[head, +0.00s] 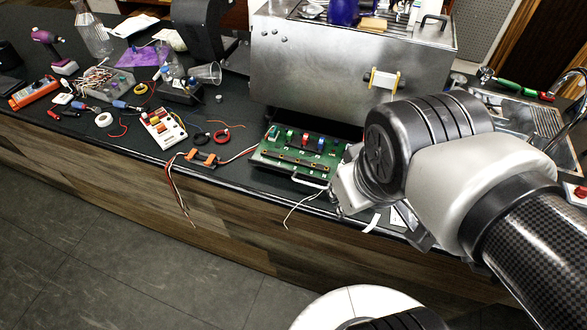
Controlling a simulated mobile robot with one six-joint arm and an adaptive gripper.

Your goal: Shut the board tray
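The board tray (262,163) is pulled out from beneath the front of the steel brewer (330,70). It carries a green circuit board (290,158) with several coloured parts along it. A pale handle (308,183) is on the tray's front edge, near the counter edge. My gripper (336,204) is low at the front right corner of the tray, close to the handle's right end. My arm covers most of the gripper and the tray's right end. I cannot tell whether the fingers touch the tray or how far apart they are.
An orange connector (202,158) with loose wires lies left of the tray, its wires hanging over the counter edge. A white multimeter-like box (163,129), a tipped clear cup (207,73) and several tools crowd the counter's left. A metal drip grate (520,125) is at the right.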

